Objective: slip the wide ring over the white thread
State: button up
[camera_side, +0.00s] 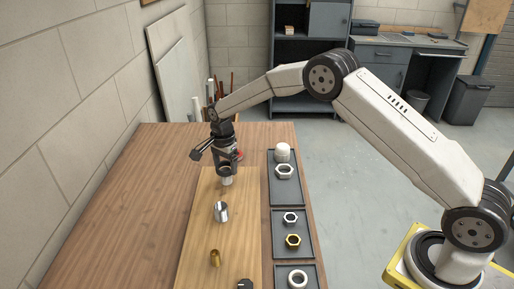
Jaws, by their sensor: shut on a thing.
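My gripper (227,168) points down over the long wooden board and is shut on a ring-like piece, which I take to be the wide ring (225,170). The fingers hide much of it. The white thread (227,181) is a short pale upright stub on the board, right below the fingertips. The held piece is at or just above its top. I cannot tell whether the ring is around the thread or only over it.
On the board (196,230) stand a silver cylinder (221,212), a brass fitting (215,258) and a dark piece (245,284). The table's left side is clear.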

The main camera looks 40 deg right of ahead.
jog(key=shift+f, duration=0.5)
jog(key=o, duration=1)
jog(key=shift+r, duration=2.5)
